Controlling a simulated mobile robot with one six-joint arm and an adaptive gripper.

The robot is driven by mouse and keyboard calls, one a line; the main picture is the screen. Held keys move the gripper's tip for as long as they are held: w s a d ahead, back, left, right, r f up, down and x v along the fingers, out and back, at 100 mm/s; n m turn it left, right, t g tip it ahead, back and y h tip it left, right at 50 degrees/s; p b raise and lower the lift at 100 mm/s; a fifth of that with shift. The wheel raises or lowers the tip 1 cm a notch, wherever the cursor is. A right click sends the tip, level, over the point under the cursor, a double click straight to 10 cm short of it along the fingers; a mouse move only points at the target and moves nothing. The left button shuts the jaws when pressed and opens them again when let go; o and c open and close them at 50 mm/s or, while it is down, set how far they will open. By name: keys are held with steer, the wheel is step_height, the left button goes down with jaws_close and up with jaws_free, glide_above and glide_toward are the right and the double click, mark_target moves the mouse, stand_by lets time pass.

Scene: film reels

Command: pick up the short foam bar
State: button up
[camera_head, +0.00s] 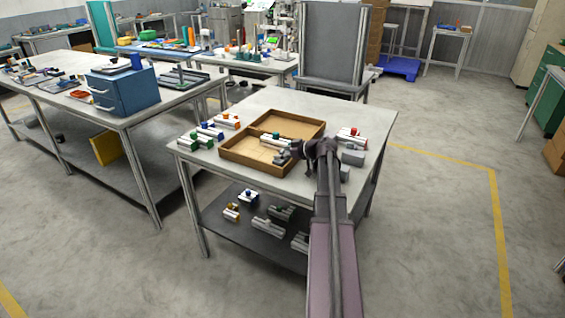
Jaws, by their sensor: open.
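My gripper (284,157) is open and low over the right front part of the wooden tray (238,170) on the near table. It is small in the picture, and I cannot tell whether anything lies between its fingers. Two grey blocks, one (353,155) to the right of my wrist and one (344,173) partly hidden by my arm, lie on the tabletop. I cannot tell which piece is the short foam bar.
Pale bars with coloured knobs lie left of the tray, including a red-knobbed one (227,121). Another red-knobbed bar (351,138) lies to the right. More pieces lie on the lower shelf (228,222). The table's back middle is clear. A blue drawer box (122,90) stands on the left table.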

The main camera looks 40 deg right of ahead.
mark_target(282, 150)
steer(key=c, duration=1)
steer(key=shift+r, duration=0.2)
step_height(282, 150, up, 10)
steer(key=p, duration=1)
steer(key=shift+f, duration=0.2)
